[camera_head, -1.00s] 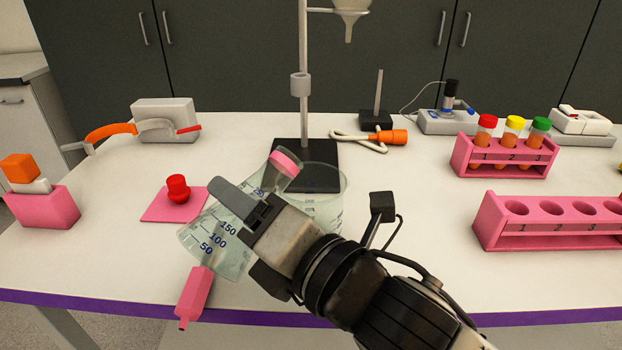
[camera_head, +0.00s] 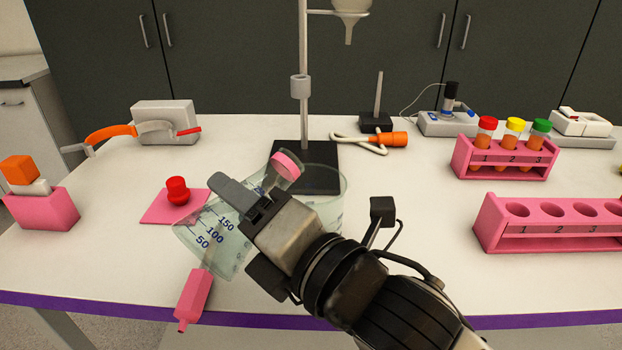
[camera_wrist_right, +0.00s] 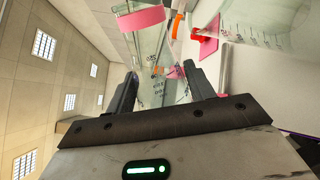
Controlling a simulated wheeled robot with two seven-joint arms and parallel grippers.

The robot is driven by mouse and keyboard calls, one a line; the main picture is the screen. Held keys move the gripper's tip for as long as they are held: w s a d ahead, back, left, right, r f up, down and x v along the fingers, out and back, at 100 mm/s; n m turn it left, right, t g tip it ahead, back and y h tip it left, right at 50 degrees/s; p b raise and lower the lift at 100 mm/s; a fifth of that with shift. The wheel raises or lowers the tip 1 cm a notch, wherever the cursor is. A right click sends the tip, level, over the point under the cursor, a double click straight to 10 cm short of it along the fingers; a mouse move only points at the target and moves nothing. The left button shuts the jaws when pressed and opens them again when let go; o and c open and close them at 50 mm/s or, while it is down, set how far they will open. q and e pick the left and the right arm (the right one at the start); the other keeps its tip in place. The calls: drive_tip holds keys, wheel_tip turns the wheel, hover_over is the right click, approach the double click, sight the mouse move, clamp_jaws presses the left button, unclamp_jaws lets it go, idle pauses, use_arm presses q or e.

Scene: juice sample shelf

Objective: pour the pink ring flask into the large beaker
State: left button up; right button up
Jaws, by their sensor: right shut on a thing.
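The pink ring flask (camera_head: 212,238) is a clear conical flask with blue volume marks and a pink ring at its neck. My right gripper (camera_head: 246,202) is shut on it. The flask is tilted, with its mouth toward the upper right, over the large beaker (camera_head: 335,190). The beaker is clear glass and stands behind the gripper, partly hidden by it. In the right wrist view the flask (camera_wrist_right: 160,65) shows between the two fingers, and the beaker (camera_wrist_right: 262,18) is at the upper right. I cannot make out any liquid flowing. My left gripper is not in view.
A stand with a dark base (camera_head: 318,180) is right behind the beaker. A pink dropper-like object (camera_head: 193,297) lies near the front edge. A red-topped item on a pink mat (camera_head: 155,210) is left of the flask. Pink racks (camera_head: 490,240) stand at the right.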

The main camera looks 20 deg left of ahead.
sight(258, 185)
drive_tip(key=shift+r+m, duration=0.4)
drive_tip(key=shift+m, duration=0.1)
use_arm(q)
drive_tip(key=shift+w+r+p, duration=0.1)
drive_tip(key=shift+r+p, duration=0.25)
drive_tip(key=shift+p, duration=0.3)
use_arm(e)
drive_tip(key=shift+w+d+r+m, duration=0.1)
drive_tip(key=shift+w+r+m, duration=0.1)
drive_tip(key=shift+r+m, duration=0.1)
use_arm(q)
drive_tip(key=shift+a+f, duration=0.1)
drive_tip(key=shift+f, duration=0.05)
use_arm(e)
drive_tip(key=shift+w+r, duration=0.1)
drive_tip(key=shift+w, duration=0.05)
use_arm(q)
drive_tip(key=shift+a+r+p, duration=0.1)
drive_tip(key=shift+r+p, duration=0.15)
drive_tip(key=shift+p, duration=0.35)
use_arm(e)
drive_tip(key=shift+w+d+r+m, duration=0.15)
drive_tip(key=shift+r+m, duration=0.05)
drive_tip(key=shift+m, duration=0.3)
use_arm(q)
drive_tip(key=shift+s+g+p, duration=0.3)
drive_tip(key=shift+p, duration=0.05)
use_arm(e)
drive_tip(key=shift+r, duration=0.15)
